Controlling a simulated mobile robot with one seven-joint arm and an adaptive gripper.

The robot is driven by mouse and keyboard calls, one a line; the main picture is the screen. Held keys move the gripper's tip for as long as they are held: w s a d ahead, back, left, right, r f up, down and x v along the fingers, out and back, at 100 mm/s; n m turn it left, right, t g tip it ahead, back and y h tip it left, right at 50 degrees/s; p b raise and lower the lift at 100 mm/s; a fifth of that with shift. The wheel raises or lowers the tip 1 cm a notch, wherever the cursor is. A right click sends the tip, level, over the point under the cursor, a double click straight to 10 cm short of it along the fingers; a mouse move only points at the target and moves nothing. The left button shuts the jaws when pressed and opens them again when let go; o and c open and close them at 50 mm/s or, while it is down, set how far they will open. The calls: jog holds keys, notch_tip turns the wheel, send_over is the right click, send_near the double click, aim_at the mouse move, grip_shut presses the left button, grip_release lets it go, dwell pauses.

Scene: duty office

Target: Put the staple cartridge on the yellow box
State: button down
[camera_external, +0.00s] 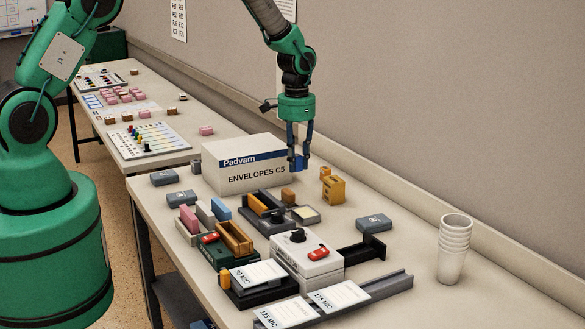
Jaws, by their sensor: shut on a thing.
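The held piece is apart from this box. An orange-yellow open tray (235,237) sits further forward in a dark green holder.
Nearer are a white device with a black knob (300,252), grey pouches (373,223), dark trays and labelled cards (259,273). Stacked cups (454,248) stand at right. The wall runs behind the table.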

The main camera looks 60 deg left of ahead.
jog(key=s+d, duration=0.1)
jog(key=s, duration=0.1)
jog(key=s+d, duration=0.1)
jog(key=d, duration=0.1)
jog(key=shift+s+r, duration=0.15)
jog(key=shift+s, duration=0.25)
jog(key=p, duration=0.3)
send_over(334, 179)
jog(key=shift+f, duration=0.75)
jog(key=shift+f+p, duration=0.4)
jog(key=shift+f, duration=1.35)
jog(key=shift+f, duration=0.15)
